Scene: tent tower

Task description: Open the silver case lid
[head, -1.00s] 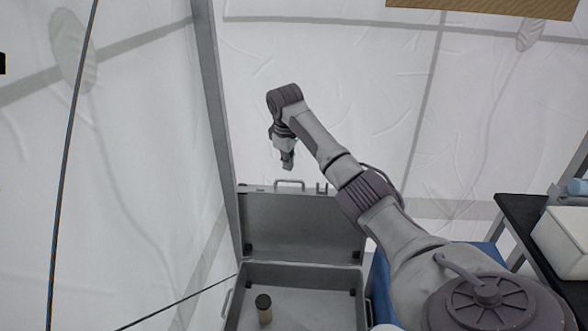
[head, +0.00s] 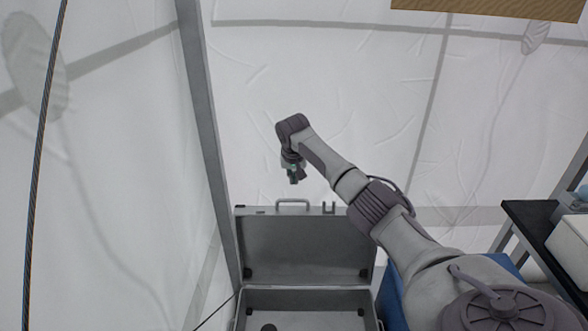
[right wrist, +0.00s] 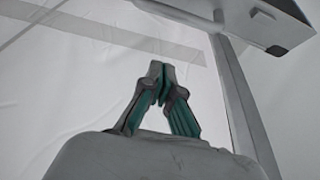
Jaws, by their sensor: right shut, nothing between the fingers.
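The silver case stands low in the head view with its lid (head: 300,245) raised upright. The lid's handle (head: 293,202) is on its top edge. The case's lower part (head: 315,298) is open below it, and the dark top of a small container (head: 268,327) shows inside at the picture's bottom edge. My right gripper (head: 294,178) hangs above the lid's top edge, apart from it. Its fingers (right wrist: 161,75) are closed together and empty in the right wrist view. My left gripper is not in view.
A grey tent pole (head: 208,130) runs close to the lid's left side. A dark table (head: 535,235) with a white box (head: 572,245) stands at the right. A blue object (head: 392,300) sits beside the case. White tent walls (head: 330,80) surround the space.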

